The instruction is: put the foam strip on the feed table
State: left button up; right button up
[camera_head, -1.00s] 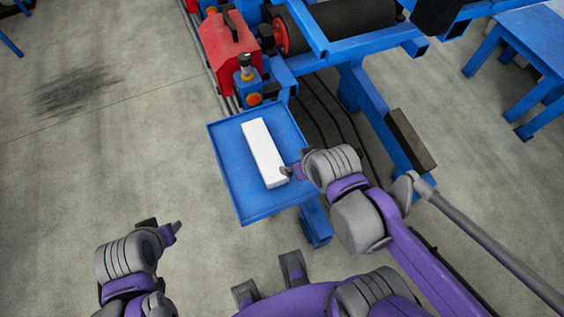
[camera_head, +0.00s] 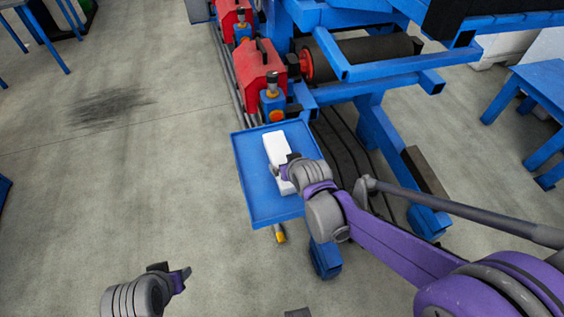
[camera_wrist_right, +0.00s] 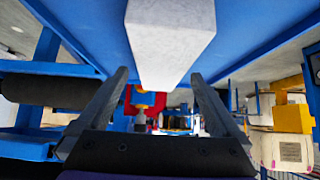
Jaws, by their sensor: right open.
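The white foam strip (camera_head: 278,149) lies on a blue tray-like table (camera_head: 256,203) with a raised rim. I cannot tell if this is the feed table. My right gripper (camera_head: 286,170) is open at the strip's near end and hides part of it. In the right wrist view the strip (camera_wrist_right: 170,38) comes in from the top, its end just beyond the spread fingers (camera_wrist_right: 160,100); no grip on it shows. My left gripper (camera_head: 172,278) is low at the left, over the floor, seemingly open and empty, well away from the strip.
A blue machine frame with a dark roller (camera_head: 365,58) stands behind and right of the table. A red unit (camera_head: 264,72) and a post with an orange button (camera_head: 275,115) stand at its far edge. Another blue table (camera_head: 540,90) is at far right.

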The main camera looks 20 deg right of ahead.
aim_at(283, 161)
jog(key=shift+x, duration=2.8)
jog(key=shift+w+a+r, duration=0.1)
jog(key=shift+w+r, duration=0.05)
jog(key=shift+r, duration=0.1)
jog(key=shift+c, duration=0.3)
jog(key=c, duration=1.2)
